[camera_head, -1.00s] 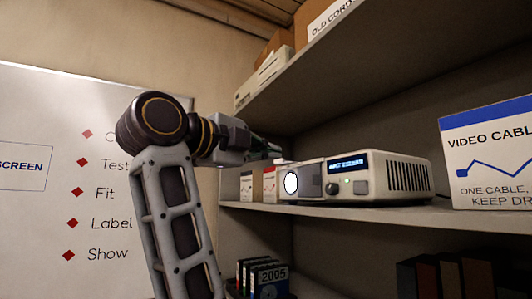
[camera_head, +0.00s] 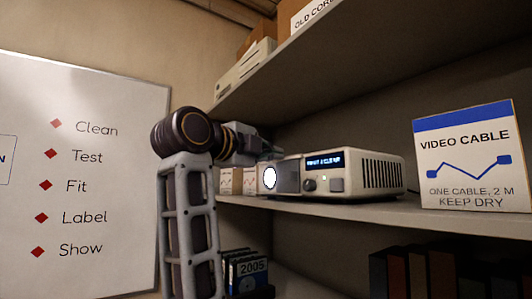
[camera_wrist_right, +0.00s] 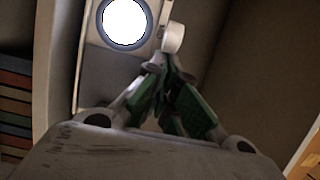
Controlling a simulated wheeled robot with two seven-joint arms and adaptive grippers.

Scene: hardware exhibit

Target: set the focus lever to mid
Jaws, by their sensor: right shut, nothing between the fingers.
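A pale projector (camera_head: 377,178) with a bright round lens (camera_head: 270,178) and a small lit display sits on the middle shelf. In the right wrist view its front (camera_wrist_right: 95,65) shows at upper left, with the glowing lens (camera_wrist_right: 125,22). A short white rounded piece (camera_wrist_right: 173,39), which looks like the focus lever, stands beside the lens, just beyond my fingertips. I cannot read its setting. My right gripper (camera_wrist_right: 160,65) is shut and empty, its green-padded fingers close to that piece; contact is unclear. In the head view the right gripper (camera_head: 268,154) is at the projector's lens end, partly hidden.
A video cable box (camera_head: 468,190) stands on the same shelf at right. Small cartons (camera_head: 236,181) stand left of the projector. The upper shelf (camera_head: 320,85) hangs close above my right gripper. Dark cases (camera_head: 246,273) sit below. A whiteboard (camera_head: 110,190) is at left.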

